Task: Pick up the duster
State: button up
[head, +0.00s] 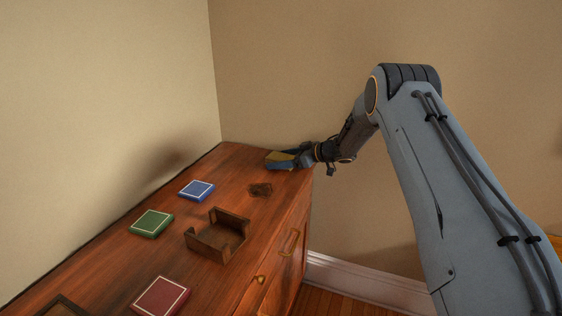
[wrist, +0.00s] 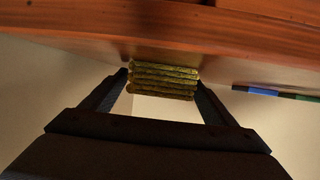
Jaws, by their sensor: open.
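The duster (head: 279,157) is a small block with a yellowish top and a blue side, at the far right end of the wooden chest top. In the wrist view its yellow, ribbed face (wrist: 163,81) shows between the fingertips. My gripper (head: 293,158) is at the duster from the right, low over the chest top. In the wrist view my gripper (wrist: 160,76) has its fingers spread, one on each side of the duster. I cannot tell whether either finger touches it. The duster's far side is hidden.
Blue (head: 196,190), green (head: 151,223) and red (head: 161,299) square tiles lie on the chest (head: 110,252). Walls stand behind and to the left.

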jog(key=c, duration=1.1)
